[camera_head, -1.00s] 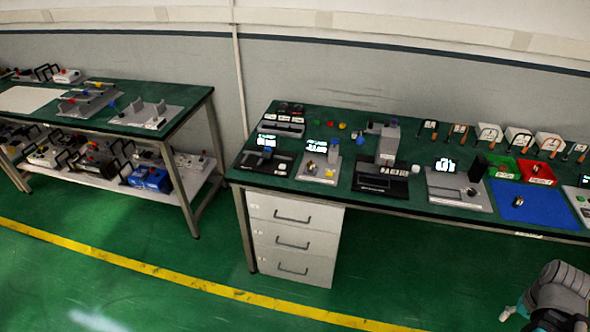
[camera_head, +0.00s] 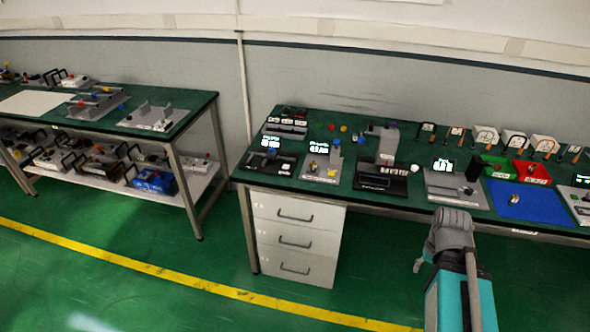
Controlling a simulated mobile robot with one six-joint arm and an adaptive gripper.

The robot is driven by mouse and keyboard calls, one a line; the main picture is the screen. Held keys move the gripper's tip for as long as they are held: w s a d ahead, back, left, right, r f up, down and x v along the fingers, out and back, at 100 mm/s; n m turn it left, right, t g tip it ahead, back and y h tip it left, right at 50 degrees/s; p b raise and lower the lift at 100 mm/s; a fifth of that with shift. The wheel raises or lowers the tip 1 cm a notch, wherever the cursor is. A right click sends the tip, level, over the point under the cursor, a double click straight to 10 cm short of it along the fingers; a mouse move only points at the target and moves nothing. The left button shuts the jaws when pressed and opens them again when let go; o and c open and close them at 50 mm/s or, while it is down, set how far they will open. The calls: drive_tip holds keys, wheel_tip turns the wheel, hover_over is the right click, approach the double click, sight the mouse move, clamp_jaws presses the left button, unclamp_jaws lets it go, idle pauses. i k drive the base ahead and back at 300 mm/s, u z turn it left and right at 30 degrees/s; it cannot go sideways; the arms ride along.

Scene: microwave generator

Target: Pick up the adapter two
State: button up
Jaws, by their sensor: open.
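No label for adapter two can be read in this view. A small brass-coloured part (camera_head: 515,200) stands on the blue mat (camera_head: 528,207) on the right workbench. Another small brass-coloured part (camera_head: 314,167) sits on a grey device further left on this bench. I cannot tell which is adapter two. My gripper (camera_head: 450,228) is at the grey end of my arm, in front of the bench's front edge. It is open and apart from both parts. Its fingers are too small to make out clearly.
A green bin (camera_head: 493,167) and a red bin (camera_head: 531,173) stand behind the mat. Devices with displays line the workbench (camera_head: 405,198). White drawers (camera_head: 297,237) are below it. Another bench (camera_head: 190,112) is at left. The green floor in front is clear.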

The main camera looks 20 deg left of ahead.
sight(313, 165)
drive_tip(key=u, duration=0.8)
drive_tip(key=i, duration=1)
